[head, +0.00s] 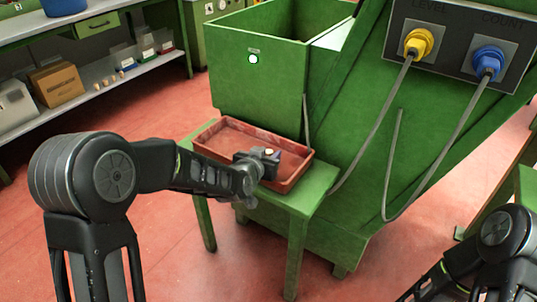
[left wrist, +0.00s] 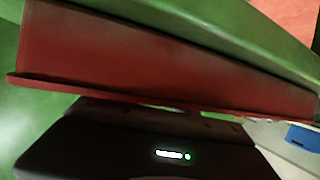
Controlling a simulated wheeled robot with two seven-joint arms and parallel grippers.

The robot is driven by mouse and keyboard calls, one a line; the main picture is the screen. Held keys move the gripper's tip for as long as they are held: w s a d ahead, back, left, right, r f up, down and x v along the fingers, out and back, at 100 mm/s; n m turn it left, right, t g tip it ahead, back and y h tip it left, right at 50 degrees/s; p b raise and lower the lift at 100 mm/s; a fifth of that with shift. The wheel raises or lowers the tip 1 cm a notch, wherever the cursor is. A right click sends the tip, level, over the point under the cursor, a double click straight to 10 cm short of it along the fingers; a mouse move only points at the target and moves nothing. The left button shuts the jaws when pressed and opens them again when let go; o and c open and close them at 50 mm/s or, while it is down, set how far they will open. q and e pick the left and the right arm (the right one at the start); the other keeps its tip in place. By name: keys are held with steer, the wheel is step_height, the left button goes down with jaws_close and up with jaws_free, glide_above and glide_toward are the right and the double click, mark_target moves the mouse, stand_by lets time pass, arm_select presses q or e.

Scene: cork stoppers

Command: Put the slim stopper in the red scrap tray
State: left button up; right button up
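The red scrap tray (head: 211,149) is a shallow rectangular tray on a small green stand in the head view. Its red wall also fills the middle of the left wrist view (left wrist: 130,60). My left gripper (head: 266,157) is over the front right part of the tray, inside its outline. A small tan end of a stopper (head: 270,151) shows between its dark fingers, which look shut on it. The rest of the stopper is hidden, and its slimness cannot be judged. In the left wrist view the fingertips do not show. My right gripper is out of view.
A green bin (head: 255,85) stands right behind the tray. A sloping green machine (head: 350,140) with a yellow plug (head: 419,43), a blue plug (head: 488,62) and hanging cables is to the right. A shelf at the left holds a cardboard box (head: 57,84) and small tan stoppers (head: 97,86).

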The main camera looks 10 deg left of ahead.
arm_select(q)
steer(key=shift+o, duration=0.6)
steer(key=shift+r, duration=0.2)
steer(key=shift+s+r, duration=0.15)
steer(key=shift+s, duration=0.1)
steer(key=p+v, duration=0.3)
steer(key=v, duration=0.7)
steer(key=shift+s+a+r, duration=0.1)
steer(key=shift+s+r, duration=0.1)
steer(key=shift+s, duration=0.45)
steer(key=shift+a, duration=0.1)
